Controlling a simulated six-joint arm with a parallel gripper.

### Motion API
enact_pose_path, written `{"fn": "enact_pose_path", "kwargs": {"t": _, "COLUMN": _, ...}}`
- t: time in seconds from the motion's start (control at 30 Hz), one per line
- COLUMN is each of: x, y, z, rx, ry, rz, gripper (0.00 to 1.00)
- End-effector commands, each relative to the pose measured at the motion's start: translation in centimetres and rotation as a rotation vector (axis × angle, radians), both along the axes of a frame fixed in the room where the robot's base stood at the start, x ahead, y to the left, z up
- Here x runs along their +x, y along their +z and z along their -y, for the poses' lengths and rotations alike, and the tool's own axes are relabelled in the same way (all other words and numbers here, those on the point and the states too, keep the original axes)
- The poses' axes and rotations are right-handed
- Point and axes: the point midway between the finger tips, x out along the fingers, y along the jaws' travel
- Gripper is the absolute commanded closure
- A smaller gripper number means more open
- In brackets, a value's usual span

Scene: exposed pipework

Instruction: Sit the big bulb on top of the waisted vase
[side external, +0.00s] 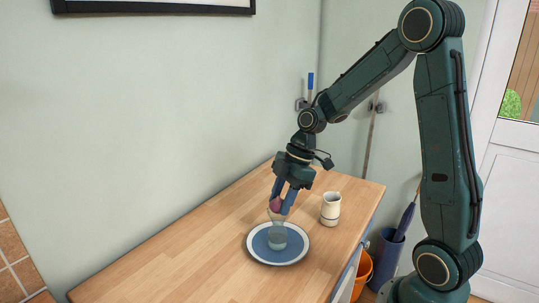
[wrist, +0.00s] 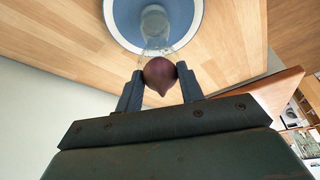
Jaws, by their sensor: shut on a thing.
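A round purple-brown bulb (wrist: 160,76) with a small pointed tip is between my fingers; in the side external view it shows as a reddish bulb (side external: 275,204). My gripper (side external: 281,203) is shut on it, pointing down, and it also shows in the wrist view (wrist: 159,83). The clear glass vase (side external: 277,237) stands upright on a blue plate with a pale rim (side external: 295,256). The bulb is at the vase's mouth; I cannot tell whether they touch. In the wrist view the bulb partly hides the vase (wrist: 154,27).
A cream jug (side external: 331,209) with a darker band stands right of the plate on the wooden table (side external: 180,265). The table's left part is clear. Beyond its right edge are an orange bucket (side external: 362,270) and a blue bin (side external: 387,255) holding an umbrella.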

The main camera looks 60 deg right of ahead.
Motion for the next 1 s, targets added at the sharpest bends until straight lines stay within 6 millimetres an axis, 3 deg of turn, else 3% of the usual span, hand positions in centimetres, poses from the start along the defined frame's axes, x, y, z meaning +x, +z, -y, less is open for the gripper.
{"fn": "enact_pose_path", "kwargs": {"t": 0.07, "x": 0.0, "y": 0.0, "z": 0.0, "rx": 0.000, "ry": 0.000, "rz": 0.000, "gripper": 0.84}}
{"fn": "enact_pose_path", "kwargs": {"t": 0.1, "x": 0.0, "y": 0.0, "z": 0.0, "rx": 0.000, "ry": 0.000, "rz": 0.000, "gripper": 0.56}}
{"fn": "enact_pose_path", "kwargs": {"t": 0.2, "x": 0.0, "y": 0.0, "z": 0.0, "rx": 0.000, "ry": 0.000, "rz": 0.000, "gripper": 0.37}}
{"fn": "enact_pose_path", "kwargs": {"t": 0.67, "x": 0.0, "y": 0.4, "z": 0.2, "rx": 0.000, "ry": 0.000, "rz": 0.001, "gripper": 0.37}}
{"fn": "enact_pose_path", "kwargs": {"t": 1.0, "x": -0.7, "y": 3.9, "z": 1.5, "rx": -0.001, "ry": -0.003, "rz": 0.004, "gripper": 0.37}}
